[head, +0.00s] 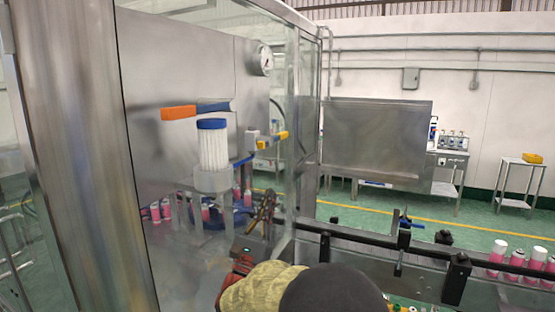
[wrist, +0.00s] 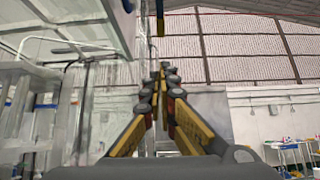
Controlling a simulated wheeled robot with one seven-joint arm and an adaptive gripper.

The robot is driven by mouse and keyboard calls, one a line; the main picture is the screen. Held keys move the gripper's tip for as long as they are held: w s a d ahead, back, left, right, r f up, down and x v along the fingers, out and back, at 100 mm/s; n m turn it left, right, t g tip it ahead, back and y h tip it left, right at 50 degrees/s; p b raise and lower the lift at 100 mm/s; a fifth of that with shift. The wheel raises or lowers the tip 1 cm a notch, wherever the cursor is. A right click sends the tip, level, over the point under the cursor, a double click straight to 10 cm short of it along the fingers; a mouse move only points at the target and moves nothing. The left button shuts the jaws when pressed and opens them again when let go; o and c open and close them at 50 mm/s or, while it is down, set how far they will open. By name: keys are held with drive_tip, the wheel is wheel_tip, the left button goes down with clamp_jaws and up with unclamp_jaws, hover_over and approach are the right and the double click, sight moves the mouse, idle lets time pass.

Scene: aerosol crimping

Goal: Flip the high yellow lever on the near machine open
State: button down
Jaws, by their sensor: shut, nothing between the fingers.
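The yellow lever (head: 272,141) sits on the near machine, right of the blue-capped white filter. It sticks out sideways to the right, with a blue part at its lower left. In the wrist view, a small yellow and blue piece, probably this lever (wrist: 160,27), shows at the top centre, beyond my fingertips. My gripper (head: 267,194) is below the lever in the head view, pointing up, with a gap between them. In the wrist view, its fingers (wrist: 163,70) meet at the tips, shut and empty.
An orange-handled lever (head: 179,113) is further left on the machine, above the white filter (head: 213,148). A steel post (head: 82,150) stands at left. A conveyor rail (head: 345,237) with pink cans (head: 497,254) runs right. Glass panels edge the machine opening.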

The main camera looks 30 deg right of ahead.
drive_tip(key=s+a+r+x, duration=0.1)
drive_tip(key=r+x, duration=0.1)
drive_tip(key=x, duration=1)
drive_tip(key=shift+r, duration=0.4)
drive_tip(key=shift+w+f+b, duration=0.1)
drive_tip(key=shift+w+b, duration=0.05)
drive_tip(key=shift+b, duration=0.2)
drive_tip(key=shift+h+b, duration=0.3)
